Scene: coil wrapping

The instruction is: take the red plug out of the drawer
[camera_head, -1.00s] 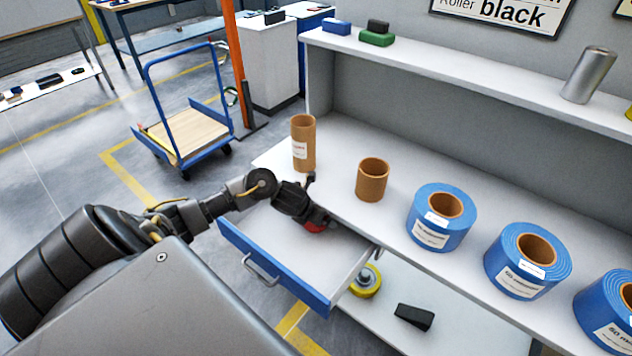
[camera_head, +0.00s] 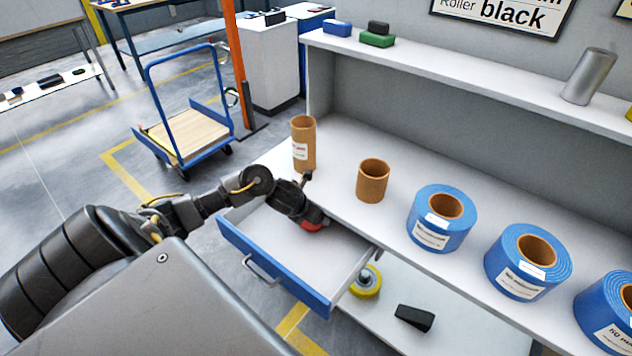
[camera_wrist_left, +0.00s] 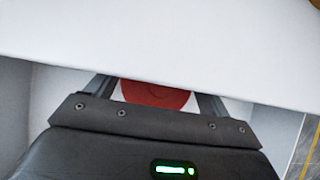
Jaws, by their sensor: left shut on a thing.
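The red plug (camera_head: 313,225) is in the open drawer (camera_head: 275,250), at its back, partly hidden by my left gripper (camera_head: 310,217). My left gripper reaches into the drawer and is shut on the plug. In the left wrist view the round red plug (camera_wrist_left: 155,95) shows between the two fingers of my left gripper (camera_wrist_left: 157,90), its upper part hidden by a white board edge. Whether the plug touches the drawer floor I cannot tell. My right gripper is not in view.
The white tabletop (camera_head: 335,160) overhangs the back of the drawer, close above the gripper. On it stand cardboard tubes (camera_head: 373,181) and blue rolls (camera_head: 430,235). A yellow roll (camera_head: 368,283) and a black wedge (camera_head: 414,318) lie on the lower shelf.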

